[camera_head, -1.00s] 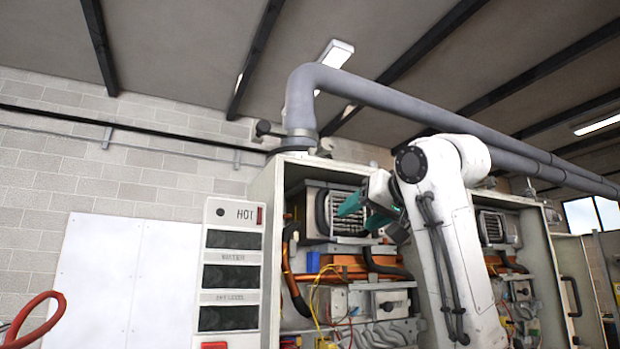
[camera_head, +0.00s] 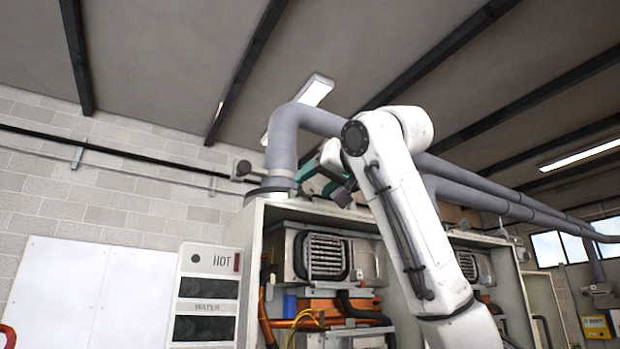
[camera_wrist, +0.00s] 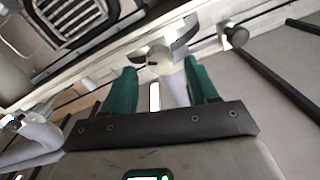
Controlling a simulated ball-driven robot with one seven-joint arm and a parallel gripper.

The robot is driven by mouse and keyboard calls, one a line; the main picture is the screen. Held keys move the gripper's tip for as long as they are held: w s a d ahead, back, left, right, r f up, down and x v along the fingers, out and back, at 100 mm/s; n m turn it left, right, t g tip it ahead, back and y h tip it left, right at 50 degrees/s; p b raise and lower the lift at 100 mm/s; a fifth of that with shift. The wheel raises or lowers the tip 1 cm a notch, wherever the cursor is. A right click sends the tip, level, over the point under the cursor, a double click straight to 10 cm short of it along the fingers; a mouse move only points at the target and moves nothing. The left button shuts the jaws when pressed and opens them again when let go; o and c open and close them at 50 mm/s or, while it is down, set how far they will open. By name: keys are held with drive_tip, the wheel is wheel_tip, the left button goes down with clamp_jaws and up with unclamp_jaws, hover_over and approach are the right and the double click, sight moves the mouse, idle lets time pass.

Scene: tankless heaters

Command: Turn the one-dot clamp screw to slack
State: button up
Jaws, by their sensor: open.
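A dark knob (camera_head: 243,168) on a short stem sits left of the grey flue pipe's base, above the heater cabinet. It fits the clamp screw, but no dots can be made out. In the wrist view a dark round knob (camera_wrist: 236,37) lies to the right, beyond and outside my fingers. The pipe's pale collar (camera_head: 270,190) is at the cabinet top. My gripper (camera_head: 322,178), with teal fingers, is above the cabinet, right of the pipe and apart from the knob. In the wrist view my gripper (camera_wrist: 160,88) is open, with a pale pipe-like part showing between the fingers.
The grey flue pipe (camera_head: 282,140) rises and bends right above the cabinet. The open heater cabinet (camera_head: 250,235) holds a finned unit (camera_head: 325,256), hoses and wires. A white HOT/WATER panel (camera_head: 207,290) stands at left. Space left of the knob, before the block wall, looks clear.

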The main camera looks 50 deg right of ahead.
sight(309, 187)
drive_tip(key=shift+p+x, duration=0.4)
drive_tip(key=shift+x, duration=1.15)
drive_tip(key=c, duration=1.1)
